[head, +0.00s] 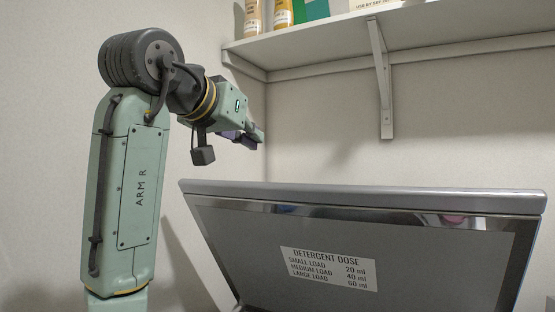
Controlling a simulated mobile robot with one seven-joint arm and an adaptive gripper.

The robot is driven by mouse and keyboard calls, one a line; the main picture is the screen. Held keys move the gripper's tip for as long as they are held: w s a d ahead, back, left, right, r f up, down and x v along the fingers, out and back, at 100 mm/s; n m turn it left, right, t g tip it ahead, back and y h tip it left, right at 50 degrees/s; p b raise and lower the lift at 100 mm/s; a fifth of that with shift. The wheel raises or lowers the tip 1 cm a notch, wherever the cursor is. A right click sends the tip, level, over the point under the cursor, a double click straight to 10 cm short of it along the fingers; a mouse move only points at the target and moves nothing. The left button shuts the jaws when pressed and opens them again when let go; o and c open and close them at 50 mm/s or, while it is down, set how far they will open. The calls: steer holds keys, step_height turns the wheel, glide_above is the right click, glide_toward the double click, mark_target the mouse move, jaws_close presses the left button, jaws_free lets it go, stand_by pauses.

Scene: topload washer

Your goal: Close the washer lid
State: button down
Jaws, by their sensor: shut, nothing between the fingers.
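The washer lid (240,246) is grey with a lighter rim along its top edge and stands raised, in the lower right of the head view. A detergent dose label (328,268) is on the face toward me. The washer body is below the picture and hidden. My gripper (260,137) is shut and empty. It is above and beyond the lid's top edge, toward its left part, and looks apart from it. The fingertips are small in this view.
A wall shelf (430,48) with a bracket (380,85) hangs above the lid. Bottles (283,14) and a green box (311,9) stand on it. The wall is close behind. Open air lies between the shelf and the lid.

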steer(key=s+d+g, duration=0.1)
steer(key=s+d, duration=0.1)
steer(key=p, duration=0.3)
glide_above(279, 183)
steer(key=w+d, duration=0.2)
steer(key=w, duration=0.1)
step_height(279, 183, down, 4)
steer(key=shift+s+a+f+m+g+p, duration=0.15)
steer(key=shift+s+a+f, duration=0.25)
steer(key=shift+s, duration=0.25)
steer(key=shift+s+a+f+m+g+p, duration=0.15)
steer(key=shift+s+a+f, duration=0.15)
steer(key=shift+s+a, duration=0.25)
steer(key=shift+s+f, duration=0.25)
steer(key=shift+s, duration=0.05)
steer(key=shift+f, duration=0.1)
